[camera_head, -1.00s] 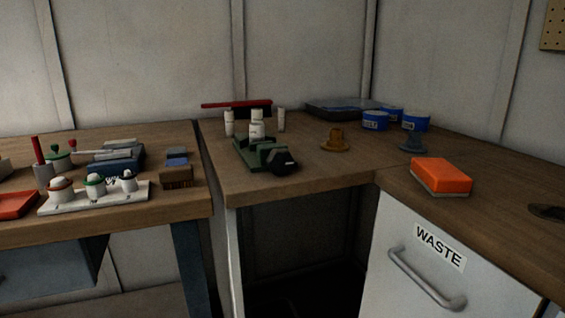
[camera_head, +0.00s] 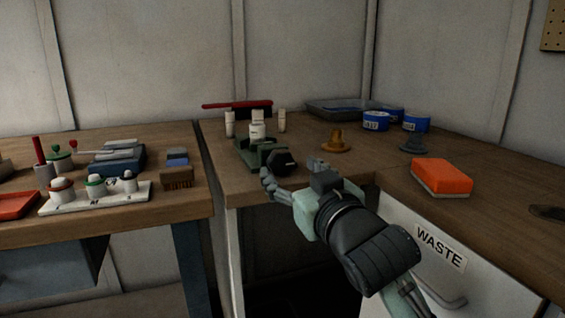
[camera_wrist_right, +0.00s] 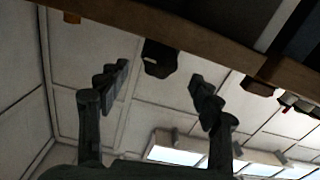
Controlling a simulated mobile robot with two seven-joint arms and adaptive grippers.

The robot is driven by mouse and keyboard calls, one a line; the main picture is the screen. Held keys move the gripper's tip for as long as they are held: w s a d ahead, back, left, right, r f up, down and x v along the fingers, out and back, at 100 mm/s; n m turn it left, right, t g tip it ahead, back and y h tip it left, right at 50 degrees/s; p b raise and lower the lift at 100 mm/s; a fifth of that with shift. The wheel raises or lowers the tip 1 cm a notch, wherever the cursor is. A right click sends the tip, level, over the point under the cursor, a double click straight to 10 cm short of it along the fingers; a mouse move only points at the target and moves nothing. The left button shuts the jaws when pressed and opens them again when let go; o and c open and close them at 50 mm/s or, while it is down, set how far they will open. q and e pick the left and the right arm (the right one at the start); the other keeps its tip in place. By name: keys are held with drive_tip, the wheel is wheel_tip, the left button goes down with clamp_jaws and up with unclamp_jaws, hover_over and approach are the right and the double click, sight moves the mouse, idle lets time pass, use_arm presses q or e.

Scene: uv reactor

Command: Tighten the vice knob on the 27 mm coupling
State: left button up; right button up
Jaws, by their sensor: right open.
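The green vice (camera_head: 250,155) sits near the front edge of the middle bench. Its dark faceted knob (camera_head: 284,161) faces the front; it also shows in the wrist view (camera_wrist_right: 160,60). A white cylindrical piece (camera_head: 257,131) stands upright at the vice jaws; I cannot read a size on it. My right gripper (camera_head: 292,174) is open in front of the knob, one finger to each side. In the wrist view my right gripper (camera_wrist_right: 159,82) has the knob between and beyond its fingertips, with no contact visible. My left gripper is not in view.
An amber flanged piece (camera_head: 336,142) and a dark flanged piece (camera_head: 413,144) stand to the right. An orange sponge (camera_head: 441,177) lies near the right bench's edge. A white rack (camera_head: 95,200) is on the left bench.

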sight(284, 163)
drive_tip(key=x, duration=0.5)
drive_tip(key=c, duration=1.2)
drive_tip(key=shift+o, duration=0.2)
drive_tip(key=shift+m+p, duration=0.3)
drive_tip(key=shift+p, duration=0.1)
drive_tip(key=m+p, duration=0.4)
drive_tip(key=shift+r+m+p, duration=0.1)
drive_tip(key=shift+m+p, duration=0.2)
drive_tip(key=shift+d, duration=0.1)
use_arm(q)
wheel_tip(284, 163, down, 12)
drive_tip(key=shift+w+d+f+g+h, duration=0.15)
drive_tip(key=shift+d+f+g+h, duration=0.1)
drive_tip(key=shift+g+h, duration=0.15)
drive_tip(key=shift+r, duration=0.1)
